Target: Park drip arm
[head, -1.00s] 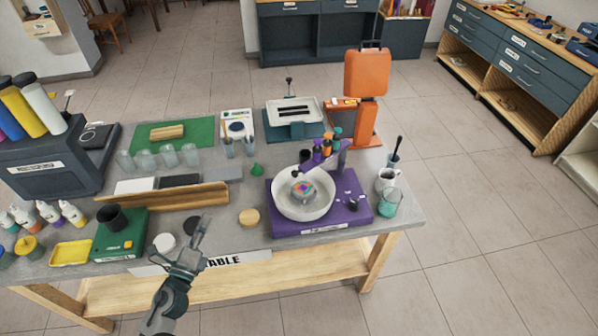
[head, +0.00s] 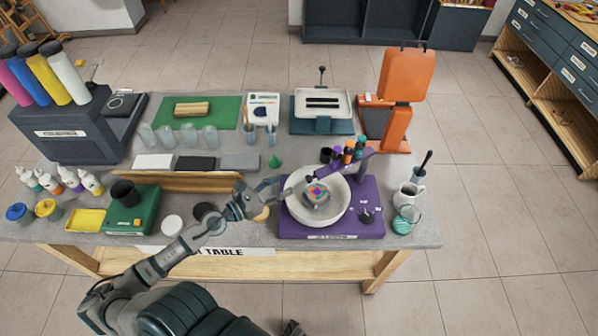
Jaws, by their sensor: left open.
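The purple drip arm (head: 364,158) reaches from the back right of a purple base (head: 330,230) leftward over a white bowl (head: 296,212). It carries several small dark, orange and green bottles (head: 347,156). Its tip is above the bowl. A round piece with coloured swirls (head: 317,195) sits in the bowl. My left gripper (head: 284,188) is open and empty at the bowl's left rim, left of the drip arm's tip. I cannot tell whether it touches the rim. My right gripper does not show.
An orange stand (head: 398,115) rises behind the base. A white pitcher (head: 408,196) and a green glass jar (head: 405,220) stand to its right. My left forearm passes over the black and white discs (head: 172,224) and partly hides a wooden disc (head: 261,214).

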